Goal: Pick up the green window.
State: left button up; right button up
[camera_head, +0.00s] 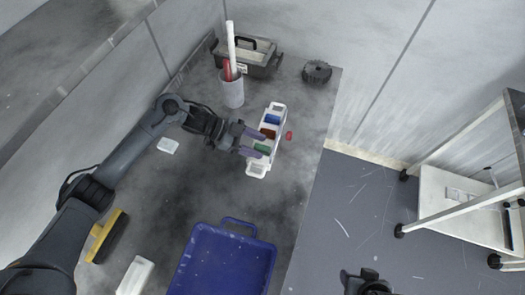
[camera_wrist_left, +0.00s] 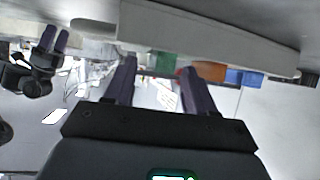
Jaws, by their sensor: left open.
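A white rack (camera_head: 257,170) holds a row of coloured windows on the table. The green window (camera_head: 262,149) is nearest the front, with a brown-red one (camera_head: 268,133) and a blue one (camera_head: 272,118) behind it. My left gripper (camera_head: 254,143) is open at the rack's left side, its purple fingers pointing at the green window. In the left wrist view, the green window (camera_wrist_left: 166,64) shows between the fingertips (camera_wrist_left: 160,78), with no visible grip on it. My right gripper (camera_wrist_left: 54,42) shows at the upper left there, fingers apart and empty.
A blue tray (camera_head: 222,225) lies at the front. A grey cup (camera_head: 232,94) with rods, a toolbox (camera_head: 248,61) and a black gear-like part (camera_head: 317,71) stand behind. A small red object (camera_head: 289,135) is right of the rack. A yellow-black brush (camera_head: 107,237) lies left.

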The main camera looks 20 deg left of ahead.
pick_arm(q)
jog(key=shift+c, duration=0.3)
jog(key=c, duration=0.9)
grip_shut()
jog(key=shift+r, duration=0.1)
